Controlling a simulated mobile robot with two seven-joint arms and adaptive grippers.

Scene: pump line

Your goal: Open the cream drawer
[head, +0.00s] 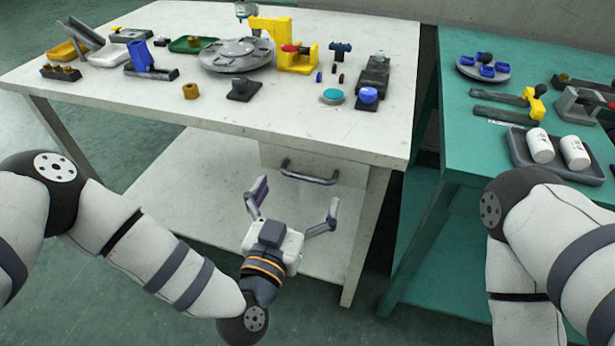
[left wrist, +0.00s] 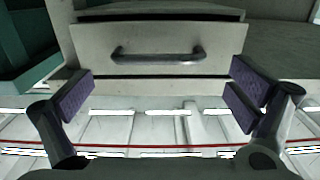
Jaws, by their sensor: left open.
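The cream drawer (head: 271,157) is under the right part of the white table's top in the head view. Its dark bar handle (head: 309,174) shows in front of it. In the left wrist view the drawer front (left wrist: 215,66) and handle (left wrist: 157,57) fill the upper middle, with a dark gap along the front's upper edge. The drawer looks shut or nearly so. My left gripper (head: 295,204) is open and empty, apart from the handle, just in front of and below it. In the left wrist view its fingers (left wrist: 162,96) spread either side of the handle. My right gripper is out of view.
The white table (head: 150,96) carries a grey round plate (head: 237,54), a yellow fixture (head: 297,58) and several small parts. A teal table (head: 455,140) stands close on the right, with a dark tray (head: 553,172) holding two white cylinders. A lower shelf (head: 185,200) lies below the drawer.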

